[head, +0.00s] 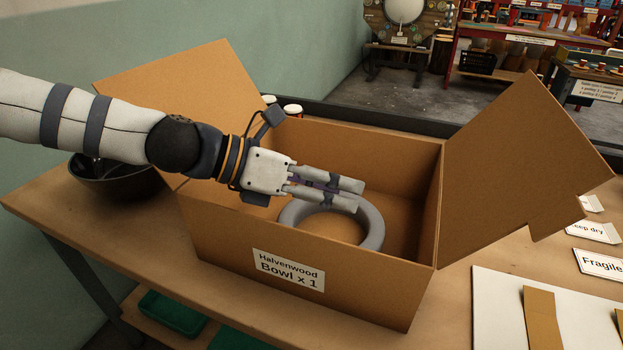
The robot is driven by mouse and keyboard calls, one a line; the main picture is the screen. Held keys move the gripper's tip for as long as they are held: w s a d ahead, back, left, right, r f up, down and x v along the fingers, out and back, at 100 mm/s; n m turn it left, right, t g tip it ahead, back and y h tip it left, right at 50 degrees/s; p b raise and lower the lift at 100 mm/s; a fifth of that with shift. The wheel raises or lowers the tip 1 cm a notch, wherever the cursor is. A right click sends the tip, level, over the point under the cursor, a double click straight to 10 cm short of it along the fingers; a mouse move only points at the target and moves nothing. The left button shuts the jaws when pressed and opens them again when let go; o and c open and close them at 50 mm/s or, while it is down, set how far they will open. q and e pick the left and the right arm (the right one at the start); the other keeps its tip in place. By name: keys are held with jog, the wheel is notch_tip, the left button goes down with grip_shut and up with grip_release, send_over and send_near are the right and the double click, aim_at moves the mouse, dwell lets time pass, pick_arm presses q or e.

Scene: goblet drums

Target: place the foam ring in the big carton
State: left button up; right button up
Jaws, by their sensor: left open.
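The grey foam ring (373,228) is inside the big carton (365,292), seemingly lying flat and low; the front wall hides its near edge. The carton is brown cardboard, open at the top, with a label reading "Halvenwood Bowl x 1". My left gripper (358,195) reaches in over the carton's left side. Its fingers are open, pointing right, and cover part of the ring's far side in the picture. I cannot tell whether they touch the ring. My right gripper is not in view.
Carton flaps stand out at the left (185,85) and right (520,165). A dark bowl (115,187) sits on the bench behind my left arm. Label cards (598,263) and a white board (500,310) lie at the right.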

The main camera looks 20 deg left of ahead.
pick_arm(q)
jog(key=p+v, duration=0.3)
jog(key=v, duration=0.9)
jog(key=shift+r, duration=0.4)
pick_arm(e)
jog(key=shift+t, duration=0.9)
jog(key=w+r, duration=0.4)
pick_arm(q)
jog(key=shift+f, duration=0.1)
